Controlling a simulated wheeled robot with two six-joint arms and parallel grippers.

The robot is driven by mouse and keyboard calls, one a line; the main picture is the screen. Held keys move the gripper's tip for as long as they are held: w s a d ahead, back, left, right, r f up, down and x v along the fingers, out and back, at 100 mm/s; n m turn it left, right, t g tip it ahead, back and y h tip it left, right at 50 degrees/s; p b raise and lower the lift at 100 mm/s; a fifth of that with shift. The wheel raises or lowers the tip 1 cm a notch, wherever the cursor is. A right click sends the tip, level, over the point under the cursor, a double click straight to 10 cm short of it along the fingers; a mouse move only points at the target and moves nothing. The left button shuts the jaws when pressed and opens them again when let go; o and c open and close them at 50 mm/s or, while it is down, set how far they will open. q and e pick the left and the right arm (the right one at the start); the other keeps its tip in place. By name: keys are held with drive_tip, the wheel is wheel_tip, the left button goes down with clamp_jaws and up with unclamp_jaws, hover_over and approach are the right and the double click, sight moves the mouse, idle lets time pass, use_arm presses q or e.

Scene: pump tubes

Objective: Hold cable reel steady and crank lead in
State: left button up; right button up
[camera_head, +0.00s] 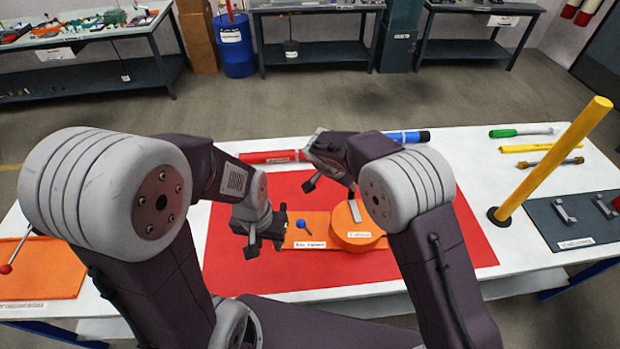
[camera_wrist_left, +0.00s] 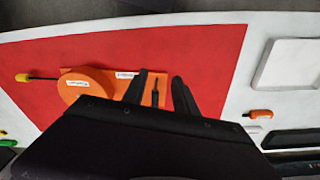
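The round orange cable reel (camera_head: 352,236) lies on the red mat, partly hidden by my right arm. An orange plate (camera_head: 312,240) with a label extends left from it and bears a small blue-topped peg (camera_head: 300,224). My left gripper (camera_head: 268,232) is just left of the peg, open. In the left wrist view its fingers (camera_wrist_left: 162,92) stand apart, with a thin dark upright piece (camera_wrist_left: 155,94) showing between them; contact cannot be told. The reel (camera_wrist_left: 82,88) is to their left there. My right gripper (camera_head: 332,186) is open and empty above the mat, beyond and left of the reel.
The red mat (camera_head: 440,255) covers the middle of the white table. A yellow post (camera_head: 550,165) rises at the right, near a dark board (camera_head: 575,225). Red and blue tubes lie behind. An orange board (camera_head: 45,275) is at left. A white tray (camera_wrist_left: 290,65) shows in the wrist view.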

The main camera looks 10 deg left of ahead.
use_arm(q)
drive_tip(key=w+n+g, duration=0.1)
drive_tip(key=w+n, duration=0.1)
drive_tip(key=w, duration=0.6)
drive_tip(key=n+g+h, duration=0.2)
drive_tip(key=n, duration=0.2)
approach(283, 207)
drive_tip(key=w, duration=0.1)
drive_tip(key=f+n, duration=0.1)
drive_tip(key=f, duration=0.3)
drive_tip(key=f+n+g, duration=0.1)
drive_tip(key=f, duration=0.4)
drive_tip(key=d+f+h, duration=0.1)
drive_tip(key=f, duration=0.3)
drive_tip(key=shift+s+f+n, duration=0.15)
drive_tip(key=shift+f+n, duration=0.15)
drive_tip(key=shift+n, duration=0.1)
use_arm(e)
drive_tip(key=shift+s+r, duration=0.1)
drive_tip(key=shift+s, duration=0.05)
use_arm(q)
clamp_jaws()
